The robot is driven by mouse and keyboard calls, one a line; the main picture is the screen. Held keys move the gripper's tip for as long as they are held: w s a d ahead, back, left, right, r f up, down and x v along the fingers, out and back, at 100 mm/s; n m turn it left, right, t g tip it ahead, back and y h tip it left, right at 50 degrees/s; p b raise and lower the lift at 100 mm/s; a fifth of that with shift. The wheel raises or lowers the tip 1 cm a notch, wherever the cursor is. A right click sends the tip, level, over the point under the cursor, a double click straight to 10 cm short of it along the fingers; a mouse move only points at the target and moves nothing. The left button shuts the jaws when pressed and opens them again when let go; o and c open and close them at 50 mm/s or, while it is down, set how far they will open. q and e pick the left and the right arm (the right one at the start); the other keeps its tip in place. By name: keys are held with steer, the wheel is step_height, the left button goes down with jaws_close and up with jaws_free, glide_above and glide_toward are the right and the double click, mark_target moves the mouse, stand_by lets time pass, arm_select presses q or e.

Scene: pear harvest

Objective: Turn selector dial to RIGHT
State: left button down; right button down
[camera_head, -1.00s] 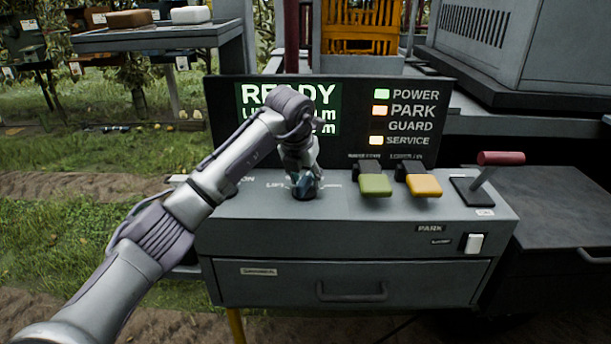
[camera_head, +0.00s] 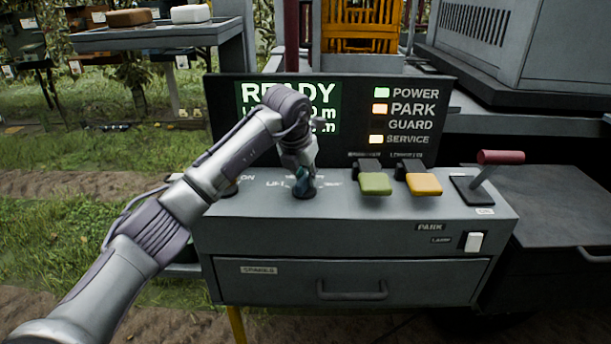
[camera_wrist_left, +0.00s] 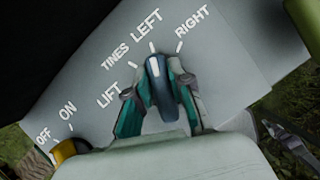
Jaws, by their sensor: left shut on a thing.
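The selector dial (camera_wrist_left: 158,85) is a dark blue knob with a white pointer line, on the grey panel top. In the left wrist view its pointer is at the middle tick, by the word LEFT. Marks for LIFT and RIGHT lie to either side. My left gripper (camera_wrist_left: 160,105) is shut on the dial, with one teal-padded finger on each side of it. In the head view my left gripper (camera_head: 303,184) comes down onto the panel and mostly hides the dial.
Green (camera_head: 376,184) and yellow (camera_head: 424,185) switches and a red-handled lever (camera_head: 500,158) stand right of the dial. A display screen (camera_head: 335,115) rises behind it. A yellow ON/OFF knob (camera_wrist_left: 68,150) sits to the left. A drawer (camera_head: 352,282) is below.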

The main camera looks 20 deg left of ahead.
arm_select(q)
steer(key=m+h, duration=0.1)
steer(key=m, duration=0.1)
steer(key=shift+r+m+p, duration=0.15)
steer(key=shift+m+p, duration=0.15)
steer(key=shift+m, duration=0.1)
steer(key=shift+d+m+g+h+p, duration=0.1)
steer(key=shift+m+g+h+p, duration=0.25)
steer(key=shift+m, duration=0.65)
steer(key=shift+d+m+g+h+p, duration=0.15)
steer(key=shift+m+h, duration=0.3)
steer(key=shift+m, duration=0.55)
steer(key=shift+s, duration=0.1)
steer(key=c, duration=1)
jaws_free()
steer(key=shift+c, duration=0.2)
steer(key=v, duration=0.7)
steer(key=shift+a+r, duration=0.1)
steer(key=shift+r, duration=0.05)
